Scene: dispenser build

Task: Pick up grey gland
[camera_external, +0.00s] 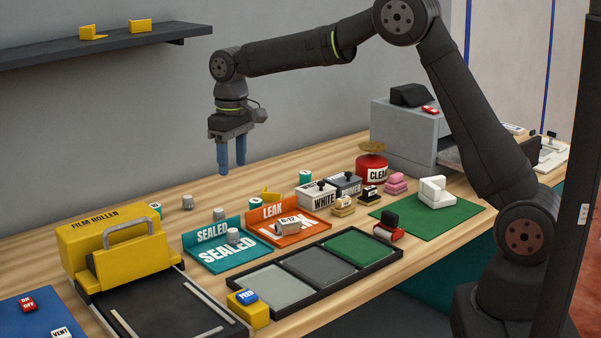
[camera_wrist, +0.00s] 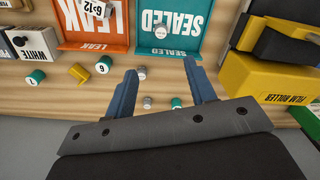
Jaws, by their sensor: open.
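Two small grey cylindrical pieces that look like grey glands stand on the wooden table. One grey gland (camera_external: 187,202) is farther back; it also shows between my fingers in the wrist view (camera_wrist: 147,102). The other grey gland (camera_external: 219,213) is just behind the teal SEALED tray (camera_external: 203,262); in the wrist view (camera_wrist: 141,72) it is near the left fingertip. A grey-white capped piece (camera_external: 232,236) stands on the SEALED tray. My gripper (camera_external: 232,168) has blue fingers, open and empty, pointing down above the table. It also shows in the wrist view (camera_wrist: 163,72).
An orange LEAK tray (camera_external: 318,226) holds a tagged piece. Teal cylinders (camera_external: 155,208) and a yellow bracket (camera_external: 270,195) stand nearby. The yellow film roller (camera_external: 112,243) is at left. A black three-section tray (camera_external: 316,284) lies in front. A shelf (camera_external: 105,47) hangs behind.

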